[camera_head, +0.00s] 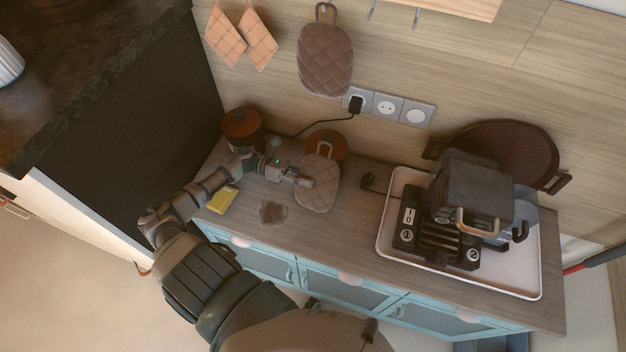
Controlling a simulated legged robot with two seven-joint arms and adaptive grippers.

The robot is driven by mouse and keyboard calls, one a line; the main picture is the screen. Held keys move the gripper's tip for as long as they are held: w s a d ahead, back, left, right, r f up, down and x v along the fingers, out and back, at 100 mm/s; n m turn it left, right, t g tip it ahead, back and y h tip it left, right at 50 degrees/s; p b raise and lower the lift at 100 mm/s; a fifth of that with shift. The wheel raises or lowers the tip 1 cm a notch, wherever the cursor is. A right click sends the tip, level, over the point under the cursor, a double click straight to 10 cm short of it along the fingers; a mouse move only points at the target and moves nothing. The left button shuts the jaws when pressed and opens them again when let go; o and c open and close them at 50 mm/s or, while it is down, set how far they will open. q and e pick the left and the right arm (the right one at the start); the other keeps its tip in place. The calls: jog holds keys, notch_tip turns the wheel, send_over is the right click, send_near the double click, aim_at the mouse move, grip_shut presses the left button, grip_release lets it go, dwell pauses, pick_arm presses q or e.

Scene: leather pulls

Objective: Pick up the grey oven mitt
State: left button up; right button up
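A grey quilted oven mitt (319,189) with a hanging loop stands or leans at the back of the wooden counter, left of the tray. My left gripper (308,180) is at the mitt's left side and overlaps its upper part in the head view. The fingers are small and partly merge with the mitt, so I cannot tell whether they grip it. A similar brown-grey quilted mitt (325,58) hangs on the wall above. My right gripper is not in view.
Red-lidded pots (242,125) stand behind. A white tray (386,238) with a dark appliance (470,195) fills the right side. A yellow sponge (222,200) and a grey-brown crumpled piece (273,212) lie at the front left. Counter between mitt and tray is mostly clear.

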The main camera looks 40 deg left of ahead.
aim_at(305, 174)
pick_arm(q)
jog(key=shift+d, duration=0.15)
grip_shut()
jog(key=shift+a+f, duration=0.1)
jog(key=shift+a, duration=0.45)
jog(key=shift+s+a+f, duration=0.1)
jog(key=shift+a, duration=0.1)
jog(key=shift+d+r, duration=0.2)
jog(key=shift+r, duration=0.3)
notch_tip(305, 174, up, 3)
jog(key=shift+d+f, duration=0.1)
jog(key=shift+d, duration=0.05)
jog(key=s+d, duration=0.3)
jog(key=s, duration=0.4)
jog(key=s+d+r, duration=0.1)
jog(key=s+d, duration=0.3)
jog(key=s, duration=0.3)
jog(key=shift+s+r+p, duration=0.15)
jog(key=shift+r+p, duration=0.1)
jog(key=shift+p, duration=0.15)
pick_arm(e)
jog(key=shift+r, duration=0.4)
